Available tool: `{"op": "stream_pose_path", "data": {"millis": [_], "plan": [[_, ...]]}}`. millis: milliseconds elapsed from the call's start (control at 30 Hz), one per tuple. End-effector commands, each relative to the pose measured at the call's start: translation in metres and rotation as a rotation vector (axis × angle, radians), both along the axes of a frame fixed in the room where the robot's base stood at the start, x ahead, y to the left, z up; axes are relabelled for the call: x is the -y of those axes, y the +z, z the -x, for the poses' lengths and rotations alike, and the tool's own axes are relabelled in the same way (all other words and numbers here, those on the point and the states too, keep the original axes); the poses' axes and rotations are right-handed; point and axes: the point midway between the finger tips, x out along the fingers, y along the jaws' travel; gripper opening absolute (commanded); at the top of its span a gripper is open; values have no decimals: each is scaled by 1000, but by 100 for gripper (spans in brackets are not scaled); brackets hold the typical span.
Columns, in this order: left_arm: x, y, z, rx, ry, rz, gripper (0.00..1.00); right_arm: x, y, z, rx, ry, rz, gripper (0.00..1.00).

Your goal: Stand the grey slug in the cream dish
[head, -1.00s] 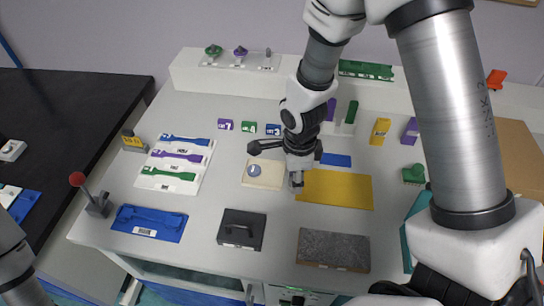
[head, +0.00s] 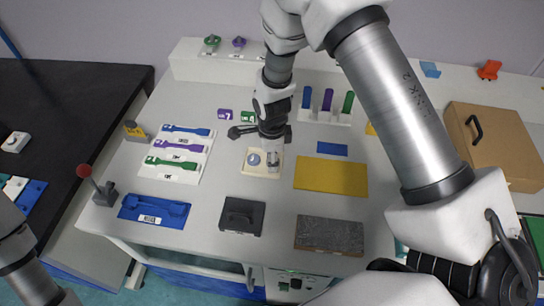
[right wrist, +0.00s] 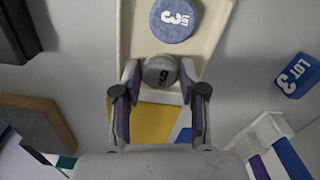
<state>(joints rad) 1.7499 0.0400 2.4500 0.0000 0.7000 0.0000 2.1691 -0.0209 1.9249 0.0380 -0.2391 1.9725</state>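The grey slug (right wrist: 160,71) is a small upright cylinder with a number on its top. It is between the fingertips of my right gripper (right wrist: 160,80), which look closed against its sides. In the head view the slug (head: 272,159) is at the right part of the cream dish (head: 262,174), below my right gripper (head: 271,150). The dish (right wrist: 137,35) also holds a round blue disc (right wrist: 174,18) marked LOT 3, beside the slug. I cannot tell whether the slug's base touches the dish floor. My left gripper is out of view.
A black box (head: 242,216) and a dark grey slab (head: 329,236) stand in front. A LOT 3 block (right wrist: 293,75) and a rack of coloured pieces (head: 326,115) are nearby.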

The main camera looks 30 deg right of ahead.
Motion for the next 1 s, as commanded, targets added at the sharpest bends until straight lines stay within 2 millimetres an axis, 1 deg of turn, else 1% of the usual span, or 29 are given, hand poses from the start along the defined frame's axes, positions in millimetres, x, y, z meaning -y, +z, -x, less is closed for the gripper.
{"op": "stream_pose_path", "data": {"millis": [267, 333, 400, 467, 567, 700, 800, 900, 1000], "plan": [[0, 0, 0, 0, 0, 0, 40, 0, 1, 0, 0, 0, 0, 48], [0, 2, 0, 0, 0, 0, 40, 0, 5, 0, 0, 0, 0, 48], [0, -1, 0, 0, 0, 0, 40, 0, 10, 0, 1, 0, 0, 48], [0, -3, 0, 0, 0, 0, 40, 0, 20, -1, 3, 0, 0, 48], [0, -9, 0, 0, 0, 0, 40, 0, 44, -1, 5, 0, 0, 48], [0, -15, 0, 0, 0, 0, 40, 0, 82, -1, 6, 0, 1, 48], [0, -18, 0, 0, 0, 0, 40, 0, 104, 0, 4, 0, 0, 48], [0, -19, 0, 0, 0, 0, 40, 0, 118, 0, 2, 0, 0, 48], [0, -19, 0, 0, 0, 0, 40, 0, 124, 1, 0, 0, 0, 48]]}}
